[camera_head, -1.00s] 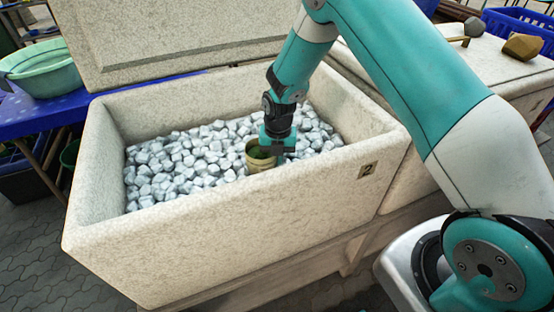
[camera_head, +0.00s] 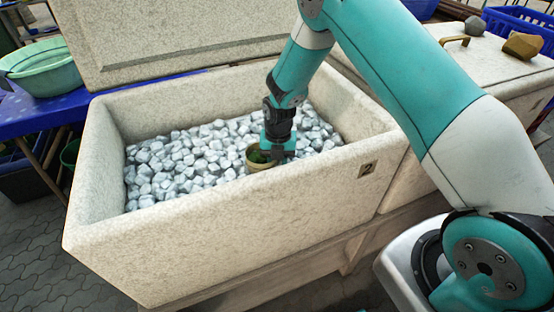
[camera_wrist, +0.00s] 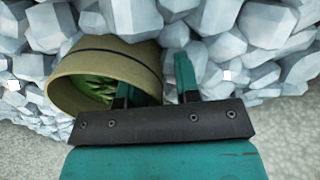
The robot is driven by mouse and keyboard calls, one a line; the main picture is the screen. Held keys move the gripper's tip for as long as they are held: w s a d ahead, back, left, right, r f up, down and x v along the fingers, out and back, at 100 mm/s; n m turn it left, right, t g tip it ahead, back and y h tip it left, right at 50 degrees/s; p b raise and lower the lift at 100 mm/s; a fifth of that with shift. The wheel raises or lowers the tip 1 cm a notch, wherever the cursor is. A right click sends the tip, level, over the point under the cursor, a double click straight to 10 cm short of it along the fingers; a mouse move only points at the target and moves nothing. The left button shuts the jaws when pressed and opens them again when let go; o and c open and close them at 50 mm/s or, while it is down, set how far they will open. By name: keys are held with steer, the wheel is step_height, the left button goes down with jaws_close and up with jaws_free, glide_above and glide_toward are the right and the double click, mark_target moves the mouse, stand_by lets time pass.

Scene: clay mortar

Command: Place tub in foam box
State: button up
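The tub (camera_head: 257,163) is a small yellowish round pot with green contents, inside the foam box (camera_head: 200,233) among the ice chunks, near the front wall. In the wrist view the tub (camera_wrist: 120,55) lies at the left and looks tilted, with ice against it. My gripper (camera_head: 277,154) is down in the box at the tub's right side. In the wrist view one finger of my gripper (camera_wrist: 153,82) is at the tub's mouth and the other is outside its wall, with a gap beside the wall. The tub's base is hidden.
White-grey ice chunks (camera_head: 170,165) fill the box. Its raised lid (camera_head: 170,35) stands behind. A green basin (camera_head: 40,68) sits on a blue table at left. A closed neighbouring box with stones (camera_head: 522,46) on its lid is at right.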

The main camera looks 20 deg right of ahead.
steer(key=s+a+r+m+y+b, duration=0.1)
steer(key=s+a+r+m, duration=0.15)
steer(key=r, duration=0.75)
steer(key=s+a+r+m, duration=0.1)
steer(key=s+r+m, duration=0.3)
steer(key=r, duration=0.7)
steer(key=s+a+r+m+y, duration=0.1)
steer(key=s+r+m, duration=0.3)
steer(key=s+m, duration=0.4)
steer(key=s+a+r+m+y, duration=0.1)
steer(key=s+a+r+m, duration=0.2)
steer(key=s+m, duration=0.6)
steer(key=s+r, duration=0.2)
steer(key=s, duration=0.4)
steer(key=shift+s+a+r+y, duration=0.15)
steer(key=shift+a+r+y, duration=0.15)
steer(key=shift+a+y, duration=0.1)
steer(key=shift+m, duration=0.25)
